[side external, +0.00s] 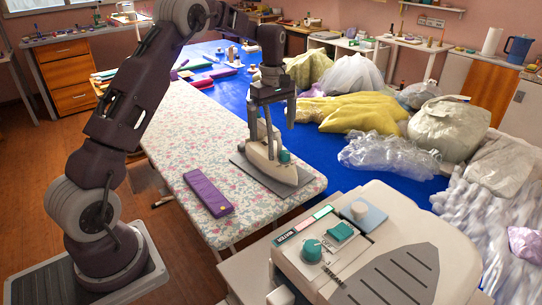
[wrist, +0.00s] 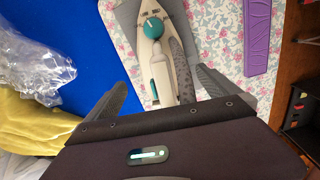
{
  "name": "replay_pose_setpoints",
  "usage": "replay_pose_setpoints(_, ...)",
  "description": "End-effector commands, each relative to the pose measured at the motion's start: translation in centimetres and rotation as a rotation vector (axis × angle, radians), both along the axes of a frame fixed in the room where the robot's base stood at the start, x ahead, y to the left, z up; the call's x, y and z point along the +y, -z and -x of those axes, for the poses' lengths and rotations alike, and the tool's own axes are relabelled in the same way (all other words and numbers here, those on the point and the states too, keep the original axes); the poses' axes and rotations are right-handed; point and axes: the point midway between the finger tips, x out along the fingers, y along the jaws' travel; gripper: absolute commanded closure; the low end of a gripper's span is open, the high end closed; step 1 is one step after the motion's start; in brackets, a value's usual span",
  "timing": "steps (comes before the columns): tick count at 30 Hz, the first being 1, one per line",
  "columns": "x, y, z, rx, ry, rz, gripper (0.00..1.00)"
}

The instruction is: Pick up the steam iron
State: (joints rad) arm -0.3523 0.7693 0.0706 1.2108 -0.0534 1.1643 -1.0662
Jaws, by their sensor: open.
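The steam iron (side external: 262,150) is cream-white with a teal dial and rests on a grey pad (side external: 243,163) on the floral ironing board (side external: 190,125). In the wrist view the iron (wrist: 156,60) lies between my fingers, with its teal dial toward the top and a grey handle along its right side. My gripper (side external: 272,128) is open above and around the iron's upper part, pointing down. In the wrist view my gripper (wrist: 165,85) has its fingers spread to either side of the iron. I cannot tell whether either finger touches it.
A purple folded strip (side external: 208,192) lies on the board, left of the iron. A large cream machine (side external: 385,250) with teal knobs stands in front. Yellow cloth (side external: 365,112) and clear plastic bags (side external: 390,155) cover the blue table (side external: 330,165) to the right.

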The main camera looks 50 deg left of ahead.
Motion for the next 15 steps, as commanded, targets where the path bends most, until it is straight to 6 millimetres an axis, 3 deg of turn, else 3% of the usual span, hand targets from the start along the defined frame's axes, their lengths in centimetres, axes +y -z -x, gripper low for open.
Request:
replay_pose_setpoints(8, 0.1, 4.9, 0.6, 0.002, 0.003, 0.002, 0.0)
replay_pose_setpoints(15, 0.1, 5.5, 0.6, -0.001, 0.005, 0.0, 0.0)
